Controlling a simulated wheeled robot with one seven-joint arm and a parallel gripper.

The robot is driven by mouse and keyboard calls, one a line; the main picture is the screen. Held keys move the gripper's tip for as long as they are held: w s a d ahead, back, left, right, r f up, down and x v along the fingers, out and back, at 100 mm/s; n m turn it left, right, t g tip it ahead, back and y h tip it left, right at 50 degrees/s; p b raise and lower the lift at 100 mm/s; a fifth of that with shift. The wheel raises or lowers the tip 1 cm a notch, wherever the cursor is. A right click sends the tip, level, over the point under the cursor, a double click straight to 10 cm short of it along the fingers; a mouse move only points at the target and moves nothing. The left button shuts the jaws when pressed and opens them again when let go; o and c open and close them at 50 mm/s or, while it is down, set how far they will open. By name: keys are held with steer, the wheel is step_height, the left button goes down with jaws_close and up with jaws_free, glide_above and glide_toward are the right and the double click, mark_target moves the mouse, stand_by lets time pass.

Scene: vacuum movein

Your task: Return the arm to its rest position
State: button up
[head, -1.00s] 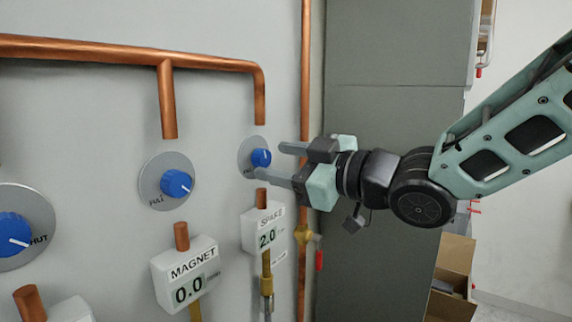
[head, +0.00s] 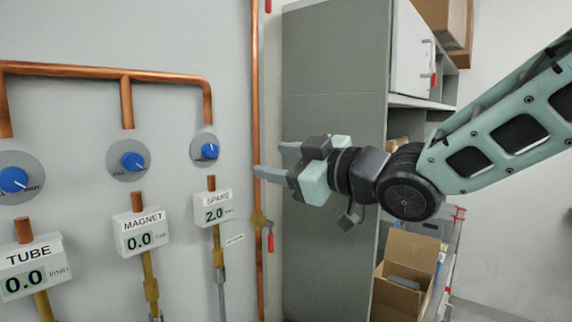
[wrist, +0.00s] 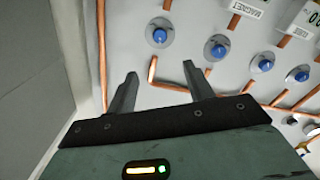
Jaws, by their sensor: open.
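My gripper (head: 272,162) is open and empty in the head view, pointing left toward the wall panel. It is right of the spare knob (head: 206,150) and apart from it, in front of the vertical copper pipe (head: 257,90). My arm reaches in from the right edge. In the wrist view my gripper (wrist: 158,92) has its two fingers spread with nothing between them. Blue knobs stand beyond the fingers, the nearest one (wrist: 159,35) above the gap.
Displays for tube (head: 35,268), magnet (head: 142,232) and spare (head: 214,208) read 0.0, 0.0 and 2.0. A red-handled valve (head: 268,232) sits low on the pipe. A grey cabinet (head: 330,130) stands behind the gripper. An open cardboard box (head: 405,272) is at the lower right.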

stand_by(0.3)
steer(key=s+d+f+m+g+h+b, duration=0.1)
steer(key=s+d+f+m+h+b, duration=0.15)
steer(key=f, duration=0.45)
steer(key=s+d+f+m+g+h+b, duration=0.1)
steer(key=s+d+f+g+h, duration=0.2)
steer(key=f, duration=0.5)
steer(key=s+d+f+m+h+b, duration=0.2)
steer(key=s+f+h, duration=0.15)
steer(key=f, duration=0.35)
steer(key=s+d+f+g+h, duration=0.1)
steer(key=s+d+f+g, duration=0.1)
steer(key=s, duration=0.4)
steer(key=s+d+f+m+g+h+b, duration=0.1)
steer(key=s+d+f+g+h, duration=0.1)
steer(key=s+d+f, duration=0.2)
steer(key=s+d+f+m+g+h+b, duration=0.1)
steer(key=s+d+f+g, duration=0.1)
steer(key=s+f, duration=0.3)
steer(key=s+g, duration=0.1)
steer(key=s, duration=0.2)
steer(key=shift+d+f+h, duration=0.25)
steer(key=shift+d+h, duration=0.05)
steer(key=shift+d, duration=0.1)
steer(key=shift+m, duration=0.25)
